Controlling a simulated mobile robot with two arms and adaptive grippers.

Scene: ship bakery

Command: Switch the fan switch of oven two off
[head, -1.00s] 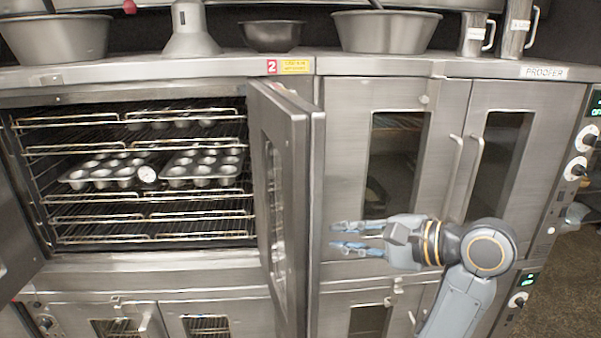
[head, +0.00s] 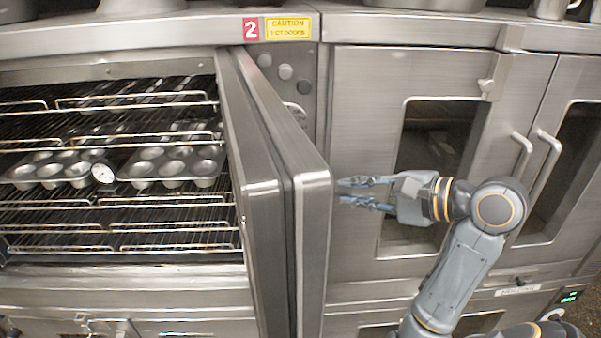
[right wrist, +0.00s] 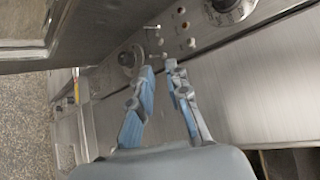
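Oven two (head: 108,72) stands at the left in the head view under a red "2" label (head: 250,29). Its right door (head: 280,190) is open and hides much of its narrow control panel (head: 290,72). In the right wrist view the panel (right wrist: 205,32) shows two dials (right wrist: 131,58), small metal toggle levers (right wrist: 153,27) and round buttons or lights (right wrist: 190,42). I cannot tell which lever is the fan switch or its position. My right gripper (head: 352,190) is right of the door edge, empty, its fingers apart. In the right wrist view its fingertips (right wrist: 159,67) point toward the panel. My left gripper is not in view.
Muffin tins (head: 165,167) and a small round gauge (head: 103,173) are on the oven racks. The proofer doors (head: 405,130) with long handles (head: 522,155) are closed behind my right arm. A yellow caution label (head: 288,28) is above the panel.

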